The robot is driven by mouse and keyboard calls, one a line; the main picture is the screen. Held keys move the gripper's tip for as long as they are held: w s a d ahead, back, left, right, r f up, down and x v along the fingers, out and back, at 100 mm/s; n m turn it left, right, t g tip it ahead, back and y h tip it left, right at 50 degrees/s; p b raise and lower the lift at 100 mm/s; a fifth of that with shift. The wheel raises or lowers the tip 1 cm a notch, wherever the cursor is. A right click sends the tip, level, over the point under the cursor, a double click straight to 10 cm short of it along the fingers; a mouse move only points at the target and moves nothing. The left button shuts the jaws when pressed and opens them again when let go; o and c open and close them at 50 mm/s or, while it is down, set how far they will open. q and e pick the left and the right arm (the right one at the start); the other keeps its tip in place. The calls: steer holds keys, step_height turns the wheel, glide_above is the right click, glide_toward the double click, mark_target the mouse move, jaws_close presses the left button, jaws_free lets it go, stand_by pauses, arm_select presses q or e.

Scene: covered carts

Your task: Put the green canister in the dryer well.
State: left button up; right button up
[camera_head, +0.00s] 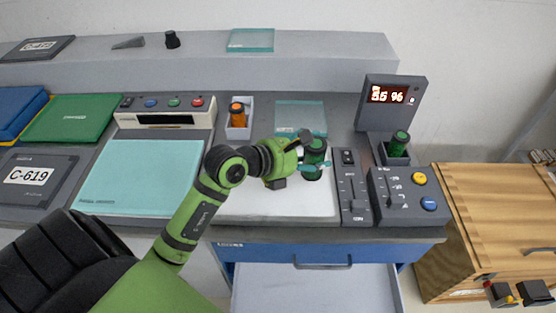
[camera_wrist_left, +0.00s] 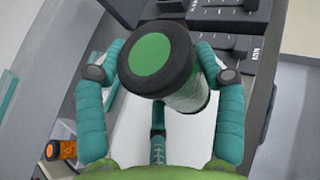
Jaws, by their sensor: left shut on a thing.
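My left gripper (camera_head: 308,160) is shut on a green canister (camera_head: 315,152) with a dark cap, over the right part of the white work surface (camera_head: 270,205). In the left wrist view, teal fingers (camera_wrist_left: 160,85) flank the canister, whose black lid with a green disc (camera_wrist_left: 150,55) faces the camera. I cannot tell whether its base touches the surface. A second green canister (camera_head: 399,140) with a dark cap stands in a dark square well (camera_head: 384,158) below a display (camera_head: 392,95) with red digits, apparently "55 %". My right gripper is not in view.
A glass plate (camera_head: 300,115) lies behind the gripper. Slider and button panels (camera_head: 400,195) stand right of the white surface. An open drawer (camera_head: 320,285) juts out in front.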

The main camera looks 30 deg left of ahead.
arm_select(q)
steer(key=a+f, duration=0.2)
steer(key=a, duration=0.1)
steer(key=a+f, duration=0.2)
steer(key=a, duration=0.2)
steer(key=a+f, duration=0.2)
steer(key=a, duration=0.1)
steer(key=shift+w+a+f, duration=0.2)
steer(key=shift+a+f, duration=0.15)
steer(key=shift+f, duration=0.05)
step_height(320, 180, down, 3)
steer(key=shift+f, duration=0.2)
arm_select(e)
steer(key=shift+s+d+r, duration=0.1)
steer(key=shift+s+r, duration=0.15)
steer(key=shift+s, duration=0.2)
arm_select(q)
steer(key=shift+f, duration=0.1)
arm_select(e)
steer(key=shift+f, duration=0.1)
arm_select(q)
steer(key=shift+f, duration=0.15)
steer(key=o, duration=1.3)
steer(key=shift+c, duration=0.2)
